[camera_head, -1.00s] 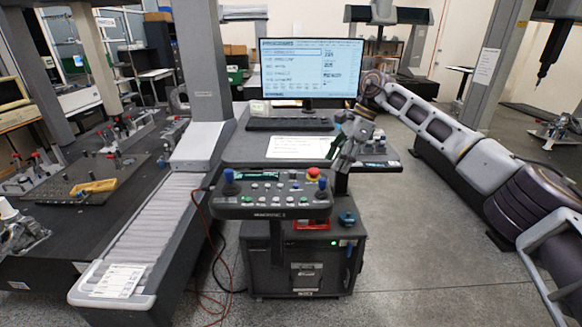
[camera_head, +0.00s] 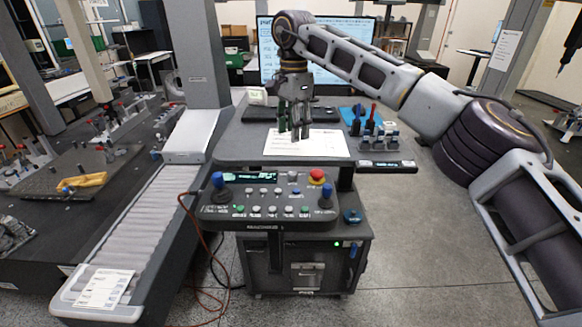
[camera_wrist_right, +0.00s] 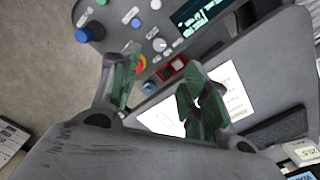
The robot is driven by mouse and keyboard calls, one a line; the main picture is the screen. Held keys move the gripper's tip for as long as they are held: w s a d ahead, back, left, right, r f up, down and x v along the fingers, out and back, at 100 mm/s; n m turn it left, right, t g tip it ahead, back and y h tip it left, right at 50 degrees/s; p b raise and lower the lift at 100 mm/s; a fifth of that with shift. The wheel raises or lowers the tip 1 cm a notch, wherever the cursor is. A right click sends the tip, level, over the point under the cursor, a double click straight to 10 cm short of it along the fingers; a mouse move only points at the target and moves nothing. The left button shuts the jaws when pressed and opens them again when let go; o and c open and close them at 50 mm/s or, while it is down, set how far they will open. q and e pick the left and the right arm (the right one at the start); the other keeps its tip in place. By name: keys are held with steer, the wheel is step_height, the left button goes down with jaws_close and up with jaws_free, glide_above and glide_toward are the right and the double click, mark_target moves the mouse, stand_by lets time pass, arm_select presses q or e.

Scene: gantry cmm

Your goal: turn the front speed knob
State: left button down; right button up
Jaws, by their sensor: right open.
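The control panel (camera_head: 240,215), a dark jog box with joysticks, stands in the lower middle of the head view. It carries several round knobs and buttons, including a red mushroom button (camera_head: 317,176) and two blue-topped joysticks. I cannot tell which knob is the front speed knob; a pale grey knob (camera_wrist_right: 160,44) shows in the right wrist view among the panel's controls. My right gripper (camera_head: 294,130) points down behind the panel, above the white sheet on the desk. Its green-padded fingers are open and empty, apart from the panel. My left gripper is not in view.
A desk behind the panel holds a white sheet (camera_head: 335,146), a keyboard and a monitor (camera_head: 270,60). A rack of small tools (camera_head: 372,135) stands at the right. A covered machine rail (camera_head: 140,215) runs on the left. Open floor lies on the right.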

mark_target(293, 173)
steer(key=shift+s+r, duration=0.15)
steer(key=shift+f+p, duration=0.35)
steer(key=shift+f, duration=6.6)
jaws_close()
